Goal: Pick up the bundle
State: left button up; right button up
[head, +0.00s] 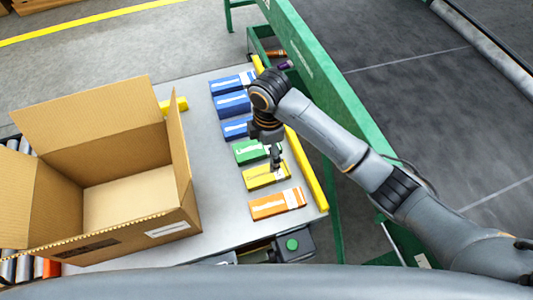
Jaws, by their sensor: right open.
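Several flat bundles lie in a column on the grey table (200,106). Some are blue, such as the one near the top (232,104); below them are a green bundle (246,152), a yellow bundle (262,178) and an orange bundle (277,204). My right gripper (275,166) points down over the yellow bundle, near the lower right of the green one. It looks empty. I cannot tell whether its fingertips touch the yellow bundle. My right arm hides part of the upper bundles. My left gripper is not in view.
An open, empty cardboard box (130,195) stands left of the bundles. A yellow rail (306,170) runs along the table's right edge, with a green machine beam (325,75) beyond it. A strip of table between box and bundles is clear.

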send_over(267, 173)
notch_tip(267, 173, down, 7)
jog(key=shift+s+d+r+b, duration=0.1)
jog(key=shift+s+r+b, duration=0.1)
jog(key=shift+b, duration=0.1)
notch_tip(267, 173, down, 3)
jog(key=shift+w, duration=0.1)
notch_tip(267, 173, down, 3)
jog(key=shift+w+r, duration=0.1)
jog(key=shift+r, duration=0.1)
jog(key=shift+f, duration=0.3)
jog(key=c, duration=1.3)
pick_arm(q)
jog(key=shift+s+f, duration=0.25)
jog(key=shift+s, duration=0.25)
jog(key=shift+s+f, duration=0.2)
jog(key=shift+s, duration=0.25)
